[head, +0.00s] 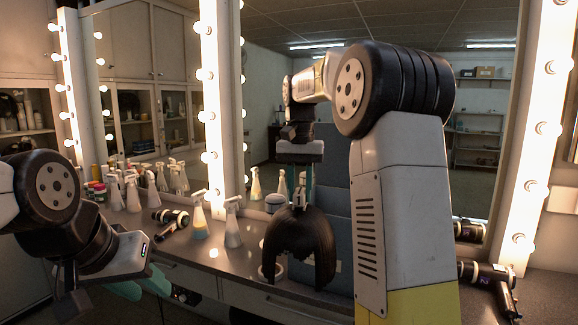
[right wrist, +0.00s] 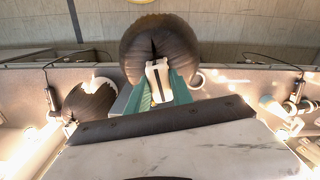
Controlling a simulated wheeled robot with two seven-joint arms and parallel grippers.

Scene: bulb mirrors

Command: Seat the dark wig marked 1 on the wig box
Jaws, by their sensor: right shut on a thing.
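The dark wig (head: 300,246) hangs upright below my right gripper (head: 298,192), in front of the counter edge in the head view. In the right wrist view, the wig (right wrist: 135,48) lies beyond the teal fingers, which are shut on its white top tab (right wrist: 157,70) with a dark stroke on it. A tall blue-grey box-like thing (head: 337,205) stands behind and right of the wig; I cannot tell whether it is the wig box. My left gripper (head: 146,289) is at lower left, empty, its teal fingers apart.
Spray bottles (head: 233,224) and a hair dryer (head: 172,218) stand on the counter. Another dryer (head: 490,280) lies at right. A white ring (head: 268,272) is partly behind the wig. The right wrist view shows a second brown wig (right wrist: 88,102) at left. Lit mirrors line the back.

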